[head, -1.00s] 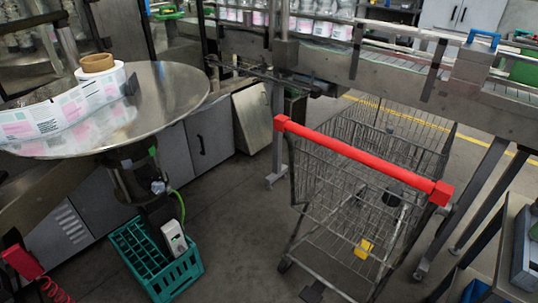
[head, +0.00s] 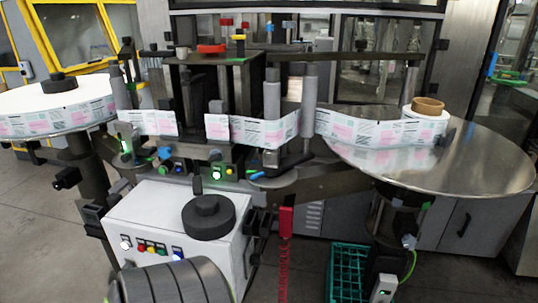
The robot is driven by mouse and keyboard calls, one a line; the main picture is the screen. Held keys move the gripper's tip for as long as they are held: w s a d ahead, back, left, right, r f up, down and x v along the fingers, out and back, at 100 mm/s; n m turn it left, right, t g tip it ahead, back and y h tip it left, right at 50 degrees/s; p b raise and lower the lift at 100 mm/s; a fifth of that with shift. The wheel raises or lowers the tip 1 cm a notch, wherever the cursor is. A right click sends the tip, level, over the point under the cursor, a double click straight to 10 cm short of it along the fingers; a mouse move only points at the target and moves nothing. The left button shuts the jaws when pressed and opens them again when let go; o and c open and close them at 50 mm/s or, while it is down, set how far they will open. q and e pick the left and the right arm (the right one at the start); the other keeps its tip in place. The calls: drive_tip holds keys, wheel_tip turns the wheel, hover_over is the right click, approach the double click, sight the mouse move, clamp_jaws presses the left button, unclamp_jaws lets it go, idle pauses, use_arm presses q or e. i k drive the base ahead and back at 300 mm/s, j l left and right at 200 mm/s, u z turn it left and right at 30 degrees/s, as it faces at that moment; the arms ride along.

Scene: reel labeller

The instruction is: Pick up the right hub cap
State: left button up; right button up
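A black hub cap (head: 208,215), a wide disc with a narrower raised top, lies on the white control cabinet (head: 185,259) in the lower left middle of the head view. Another black hub cap (head: 59,82) sits on the centre of the left reel (head: 50,98). The right reel is a small roll of labels with a bare brown core (head: 428,104) on a large metal disc (head: 490,155); no cap shows on it. I take the cap on the cabinet as the right one. Neither of my grippers is in view.
A label web (head: 265,129) runs between the reels past posts and rollers. A dark upright lever (head: 197,186) stands just behind the cabinet's cap. A teal crate (head: 346,272) stands on the floor.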

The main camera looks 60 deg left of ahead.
sight(207, 217)
drive_tip(key=u, duration=2.4)
